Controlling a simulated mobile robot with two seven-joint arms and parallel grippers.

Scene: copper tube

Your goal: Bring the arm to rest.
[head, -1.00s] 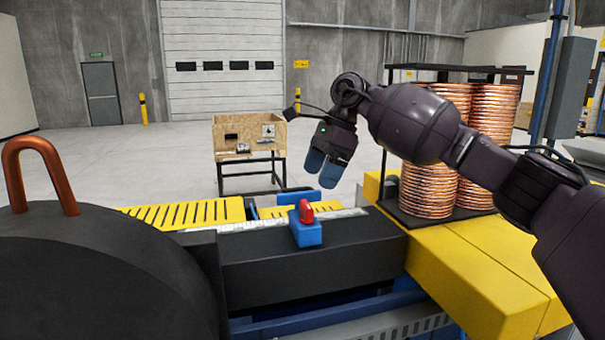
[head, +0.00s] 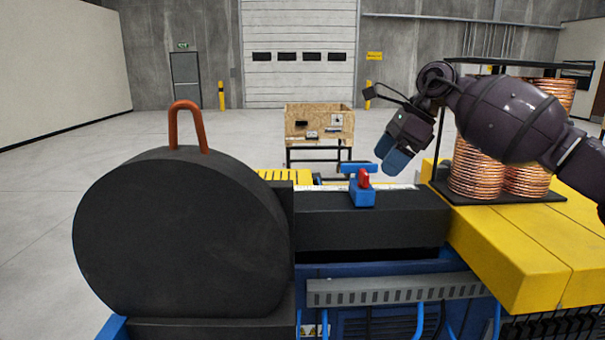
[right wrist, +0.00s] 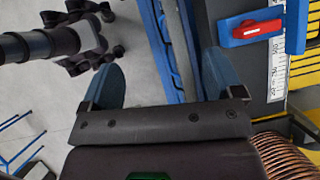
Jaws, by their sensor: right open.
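My right gripper (head: 393,158) hangs in the air in the head view, to the right of and above a blue clamp block with a red handle (head: 363,180). Its blue fingertips point down and slightly left. In the right wrist view the two fingers (right wrist: 162,82) stand wide apart with nothing between them, so it is open and empty. The blue block with the red handle (right wrist: 258,28) shows at the upper right there, beside a ruler strip. A bent copper tube (head: 187,125) stands on top of the black round housing (head: 180,235). My left gripper is not in view.
The black bench (head: 370,222) and yellow machine covers (head: 520,250) lie below the arm. Stacked copper coils (head: 475,170) stand on a black rack close to my right arm. A wooden box on a stand (head: 320,122) is farther back. Grey floor lies open at left.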

